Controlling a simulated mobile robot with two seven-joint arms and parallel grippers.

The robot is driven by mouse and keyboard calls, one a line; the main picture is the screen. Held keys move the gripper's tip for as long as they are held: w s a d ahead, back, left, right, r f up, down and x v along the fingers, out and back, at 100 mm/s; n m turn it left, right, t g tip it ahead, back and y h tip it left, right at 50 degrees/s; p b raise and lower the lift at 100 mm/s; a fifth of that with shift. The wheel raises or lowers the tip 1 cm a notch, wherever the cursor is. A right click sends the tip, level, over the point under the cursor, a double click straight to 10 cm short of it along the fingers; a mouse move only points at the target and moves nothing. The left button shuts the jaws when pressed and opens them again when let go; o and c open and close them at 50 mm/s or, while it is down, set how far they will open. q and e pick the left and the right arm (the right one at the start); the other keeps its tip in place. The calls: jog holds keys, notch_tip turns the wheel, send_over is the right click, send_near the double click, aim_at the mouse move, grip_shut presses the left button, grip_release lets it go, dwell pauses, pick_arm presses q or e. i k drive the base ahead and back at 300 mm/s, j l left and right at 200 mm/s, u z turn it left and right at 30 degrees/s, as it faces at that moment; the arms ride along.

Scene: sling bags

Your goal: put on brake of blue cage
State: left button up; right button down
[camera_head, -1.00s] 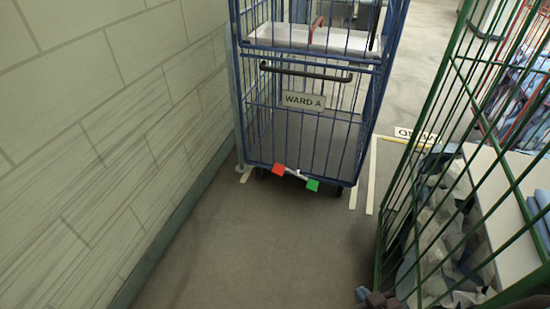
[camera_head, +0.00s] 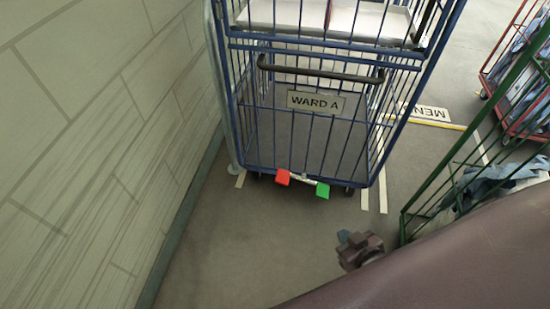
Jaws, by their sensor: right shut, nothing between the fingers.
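The blue cage (camera_head: 333,178) stands ahead of me against the left wall, with a "WARD A" plate (camera_head: 316,102) on its front. At its foot is a brake bar with a red pedal (camera_head: 283,177) on the left and a green pedal (camera_head: 322,190) on the right. The red pedal sits slightly higher in the picture than the green one. My right gripper (camera_head: 355,246) is shut and empty, nearer to me than the pedals and below them to the right in the picture. It touches neither pedal. My left gripper is not in view.
A pale tiled wall (camera_head: 85,130) runs close along the left. A green cage (camera_head: 455,195) with cloth stands at the right, and a red cage (camera_head: 515,90) behind it. A floor sign (camera_head: 425,112) lies right of the blue cage. The floor (camera_head: 240,250) before it is clear.

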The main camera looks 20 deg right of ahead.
aim_at(283, 176)
jog(key=i+z, duration=0.1)
jog(key=i, duration=0.95)
